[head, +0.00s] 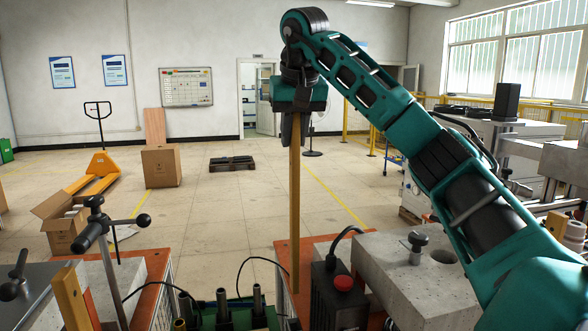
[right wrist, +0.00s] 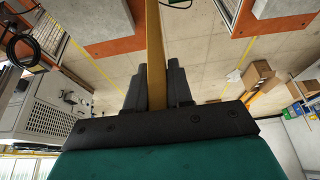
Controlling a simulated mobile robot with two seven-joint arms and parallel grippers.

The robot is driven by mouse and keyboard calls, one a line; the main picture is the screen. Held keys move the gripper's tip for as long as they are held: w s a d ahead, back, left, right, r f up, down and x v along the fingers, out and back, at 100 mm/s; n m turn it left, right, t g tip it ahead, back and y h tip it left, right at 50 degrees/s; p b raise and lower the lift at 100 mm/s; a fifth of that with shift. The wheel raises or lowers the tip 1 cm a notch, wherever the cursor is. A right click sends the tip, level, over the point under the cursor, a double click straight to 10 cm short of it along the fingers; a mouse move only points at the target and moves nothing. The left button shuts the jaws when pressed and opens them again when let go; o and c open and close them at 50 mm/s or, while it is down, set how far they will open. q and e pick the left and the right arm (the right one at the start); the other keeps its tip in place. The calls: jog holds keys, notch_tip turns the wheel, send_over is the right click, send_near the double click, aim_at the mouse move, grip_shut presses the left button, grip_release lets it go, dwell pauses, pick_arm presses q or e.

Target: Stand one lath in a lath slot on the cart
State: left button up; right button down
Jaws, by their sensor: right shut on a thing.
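My right gripper (head: 291,127) is shut on the upper end of a long wooden lath (head: 294,210), which hangs upright below it in the middle of the head view. In the right wrist view the lath (right wrist: 154,45) runs away between the two dark fingers of the right gripper (right wrist: 154,88). The lath's lower end is close to the orange-topped surface, beside a black box with a red button; whether it touches anything there is unclear. A second, shorter-looking wooden piece (head: 74,298) leans at the lower left. I cannot make out a cart slot. My left gripper is not in view.
A black box with a red button (head: 343,284) and a concrete block (head: 400,265) stand right of the lath. A clamp with dark knobs (head: 97,222) stands at left. Black cables cross the front. Open floor (head: 220,215) lies beyond, with cardboard boxes (head: 161,166) and a yellow pallet truck (head: 100,170).

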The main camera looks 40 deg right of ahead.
jog(key=shift+r, duration=5.7)
